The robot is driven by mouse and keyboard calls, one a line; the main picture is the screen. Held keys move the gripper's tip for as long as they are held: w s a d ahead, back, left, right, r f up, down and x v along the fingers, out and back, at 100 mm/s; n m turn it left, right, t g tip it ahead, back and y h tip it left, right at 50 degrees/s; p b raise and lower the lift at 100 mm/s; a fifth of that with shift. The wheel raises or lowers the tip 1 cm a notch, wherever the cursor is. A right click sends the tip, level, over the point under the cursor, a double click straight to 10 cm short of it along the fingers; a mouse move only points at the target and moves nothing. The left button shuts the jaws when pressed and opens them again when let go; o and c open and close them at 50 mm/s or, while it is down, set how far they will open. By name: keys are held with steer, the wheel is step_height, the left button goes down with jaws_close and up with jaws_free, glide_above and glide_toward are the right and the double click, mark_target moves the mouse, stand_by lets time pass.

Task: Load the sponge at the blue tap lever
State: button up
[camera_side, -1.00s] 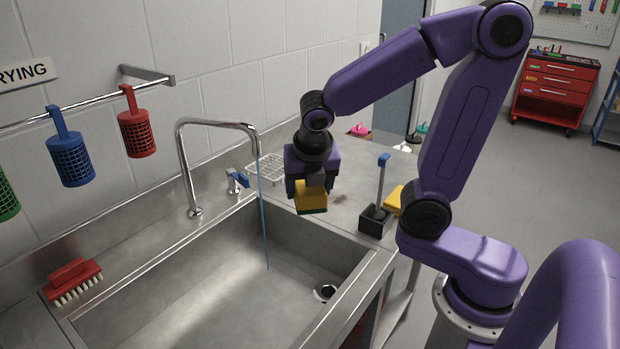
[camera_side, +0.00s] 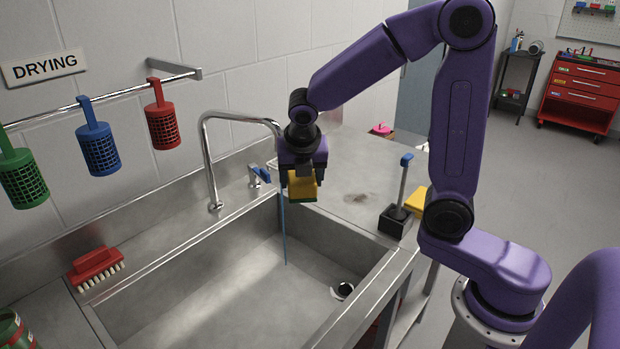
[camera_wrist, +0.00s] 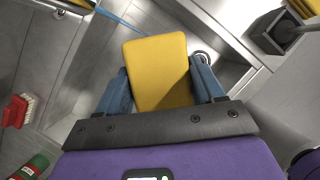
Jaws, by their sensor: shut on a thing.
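My gripper (camera_side: 302,170) is shut on a yellow sponge (camera_side: 303,187) with a dark green underside, held above the sink's far right end. In the wrist view the sponge (camera_wrist: 158,70) sits between the two blue-grey fingers. The blue tap lever (camera_side: 262,174) is on the deck just left of my gripper, apart from it. The tall curved tap (camera_side: 208,160) stands left of the lever. A thin blue stream of water (camera_side: 284,235) runs from its spout into the sink, just left of the sponge. The spout tip is close to my gripper.
The steel sink (camera_side: 215,290) has a drain (camera_side: 343,290). A red brush (camera_side: 95,265) lies on the left deck. Green, blue and red mesh baskets (camera_side: 98,150) hang from the rail. A black holder (camera_side: 397,220) with a blue-topped stick and another yellow sponge (camera_side: 416,200) stand at right.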

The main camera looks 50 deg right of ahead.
steer(key=w+f, duration=0.1)
steer(key=w, duration=0.5)
steer(key=shift+w+f, duration=0.15)
stand_by(0.3)
stand_by(0.4)
steer(key=shift+s, duration=4.05)
steer(key=s+r, duration=0.4)
steer(key=s, duration=0.1)
